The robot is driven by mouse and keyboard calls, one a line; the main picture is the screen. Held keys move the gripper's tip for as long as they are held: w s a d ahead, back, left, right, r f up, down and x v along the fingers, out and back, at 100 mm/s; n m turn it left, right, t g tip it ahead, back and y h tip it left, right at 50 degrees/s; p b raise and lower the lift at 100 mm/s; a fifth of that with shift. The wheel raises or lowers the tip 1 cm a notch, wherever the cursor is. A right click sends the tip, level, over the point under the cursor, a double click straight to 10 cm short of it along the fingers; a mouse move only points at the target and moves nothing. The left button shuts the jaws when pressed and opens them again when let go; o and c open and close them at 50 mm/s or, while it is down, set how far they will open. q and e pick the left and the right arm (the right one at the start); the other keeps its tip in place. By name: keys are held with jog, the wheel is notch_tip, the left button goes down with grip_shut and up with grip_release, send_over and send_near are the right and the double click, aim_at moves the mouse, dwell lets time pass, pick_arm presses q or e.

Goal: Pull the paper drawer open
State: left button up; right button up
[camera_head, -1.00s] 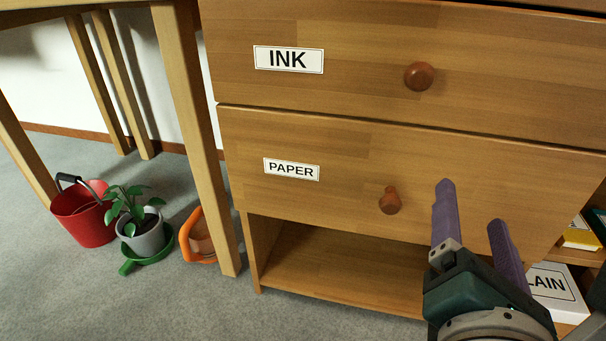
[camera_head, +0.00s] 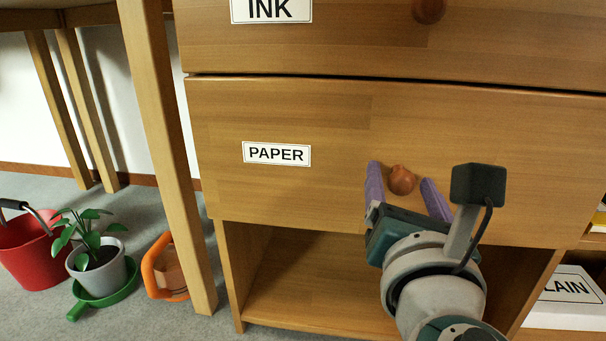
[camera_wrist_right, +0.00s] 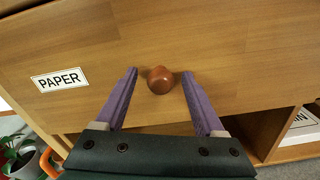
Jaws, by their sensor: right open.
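The paper drawer (camera_head: 330,120) is a wooden front with a white PAPER label (camera_head: 276,154) and looks shut. Its round brown knob (camera_head: 401,180) shows between the purple fingers of my right gripper (camera_head: 405,187), which is open. In the right wrist view, the knob (camera_wrist_right: 160,80) lies between the two fingertips (camera_wrist_right: 159,74), with a gap on both sides. How deep the fingers reach around the knob is hard to tell. My left gripper is not in view.
The ink drawer (camera_head: 330,45) is above, with its own knob (camera_head: 429,10). An open shelf space (camera_head: 310,285) lies below. A PLAIN box (camera_head: 565,295) is right.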

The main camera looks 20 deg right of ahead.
jog(key=shift+w+d, duration=0.25)
jog(key=shift+w, duration=0.15)
jog(key=shift+c, duration=0.3)
grip_shut()
dwell(0.9)
